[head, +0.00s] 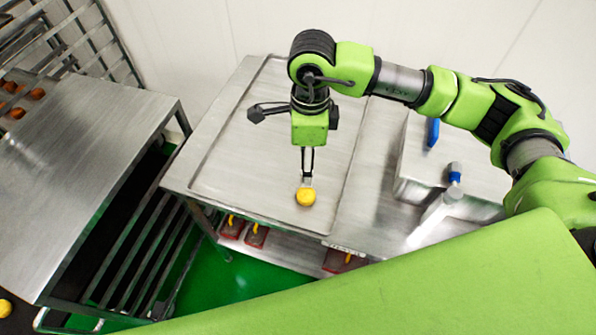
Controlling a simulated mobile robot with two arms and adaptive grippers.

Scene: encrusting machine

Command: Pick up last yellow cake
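A small round yellow cake (306,197) is at the front part of the steel tray table (225,180). My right gripper (307,181) comes in from the right and points down, with its fingertips right at the cake's far side. The fingers are seen nearly edge-on, so I cannot tell whether they are closed on the cake or only beside it, nor whether it rests on the tray. Another round yellow piece (5,308) is cut off at the lower left edge. My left gripper is not in view.
A steel table (80,165) stands at the left, beside a rack (75,35) holding orange-brown pieces (36,93). A steel box (405,170) with blue-handled tools (433,132) is at the right. Red trays (256,236) lie on the lower shelf. The tray is otherwise clear.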

